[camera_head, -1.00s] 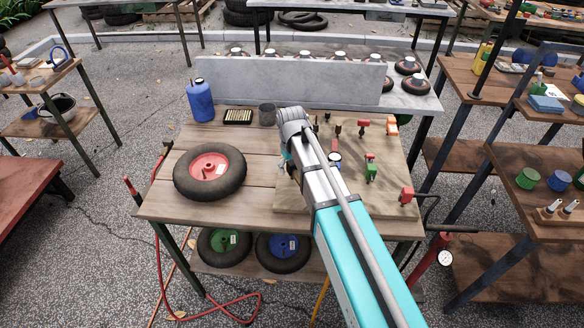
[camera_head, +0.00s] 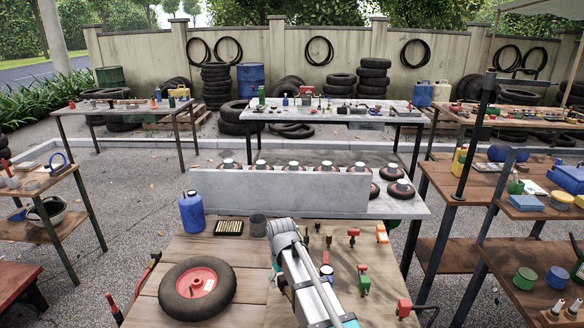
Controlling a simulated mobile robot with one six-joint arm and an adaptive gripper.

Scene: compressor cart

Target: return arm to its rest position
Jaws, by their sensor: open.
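My arm (camera_head: 303,275) reaches from the bottom edge up over the wooden workbench (camera_head: 240,305). Its grey rounded joint (camera_head: 283,229) is at the far end, over the bench's back part. My gripper's fingers do not show; the arm hides whatever is below and behind that joint. I see nothing held. A wheel with a red hub (camera_head: 197,284) lies flat on the bench to the left of the arm, apart from it.
A blue bottle (camera_head: 192,213), a tray of small pieces (camera_head: 229,228) and a dark cup (camera_head: 258,226) stand at the bench's back. Red and green fittings (camera_head: 364,281) sit right of the arm. A grey upright panel (camera_head: 280,188) stands behind.

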